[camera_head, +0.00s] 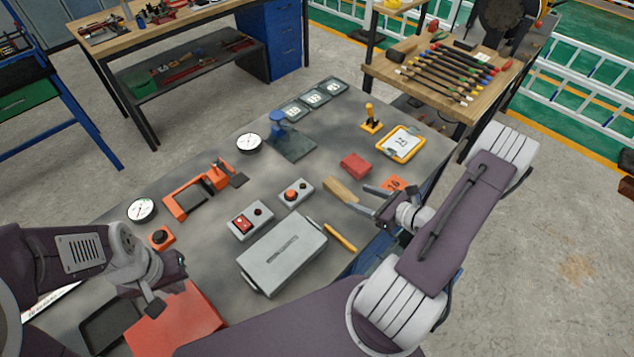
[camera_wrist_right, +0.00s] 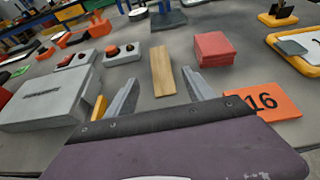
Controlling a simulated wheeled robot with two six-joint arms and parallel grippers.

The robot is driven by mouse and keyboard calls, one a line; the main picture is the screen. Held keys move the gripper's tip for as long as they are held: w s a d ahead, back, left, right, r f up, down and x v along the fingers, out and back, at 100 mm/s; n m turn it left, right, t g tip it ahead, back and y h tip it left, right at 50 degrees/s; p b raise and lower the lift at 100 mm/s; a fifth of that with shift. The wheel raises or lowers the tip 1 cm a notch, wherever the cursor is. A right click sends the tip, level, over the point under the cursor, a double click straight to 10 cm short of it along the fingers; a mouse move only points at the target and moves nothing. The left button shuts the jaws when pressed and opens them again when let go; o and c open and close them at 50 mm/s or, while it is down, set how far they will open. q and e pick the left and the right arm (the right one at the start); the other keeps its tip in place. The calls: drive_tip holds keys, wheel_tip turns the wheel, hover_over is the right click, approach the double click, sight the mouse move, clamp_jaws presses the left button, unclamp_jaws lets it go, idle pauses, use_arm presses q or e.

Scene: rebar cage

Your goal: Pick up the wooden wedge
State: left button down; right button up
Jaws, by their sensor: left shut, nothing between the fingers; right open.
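The wooden wedge (camera_head: 343,192) is a light tan, narrow wooden piece lying flat on the grey table, right of centre in the head view. In the right wrist view the wedge (camera_wrist_right: 162,72) lies straight ahead, its near end between and just beyond the fingertips. My right gripper (camera_head: 370,199) is open and empty, with its fingers (camera_wrist_right: 158,88) spread to either side of the wedge's near end; I cannot tell whether they touch it. My left gripper (camera_head: 164,284) is shut and empty at the lower left, above the table near a red-orange sheet.
A red block (camera_wrist_right: 213,49) lies right of the wedge, and an orange card marked 16 (camera_wrist_right: 262,102) lies nearer on the right. A grey box (camera_head: 283,254), a yellow stick (camera_head: 340,237) and a button box (camera_head: 296,193) lie to the left. The table's right edge is close to my right arm.

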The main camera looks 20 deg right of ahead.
sight(339, 188)
use_arm(q)
drive_tip(key=shift+w+a, duration=0.15)
drive_tip(key=shift+a, duration=0.05)
use_arm(e)
drive_tip(key=shift+w+a, duration=0.15)
drive_tip(key=shift+w, duration=0.05)
use_arm(q)
drive_tip(key=shift+s+d+r+p, duration=0.4)
drive_tip(key=shift+d+r, duration=0.05)
drive_tip(key=shift+r, duration=0.15)
use_arm(e)
drive_tip(key=shift+x, duration=1.4)
use_arm(q)
drive_tip(key=shift+w+a+f, duration=0.1)
drive_tip(key=shift+w, duration=0.05)
use_arm(e)
drive_tip(key=shift+w+f, duration=0.2)
use_arm(q)
drive_tip(key=shift+r+p, duration=0.75)
use_arm(e)
drive_tip(key=x, duration=0.4)
drive_tip(key=shift+w+a+r, duration=0.1)
drive_tip(key=shift+w+a, duration=0.1)
drive_tip(key=shift+w, duration=0.15)
drive_tip(key=shift+w+f, duration=0.2)
drive_tip(key=shift+w, duration=0.1)
drive_tip(key=shift+s, duration=0.1)
clamp_jaws()
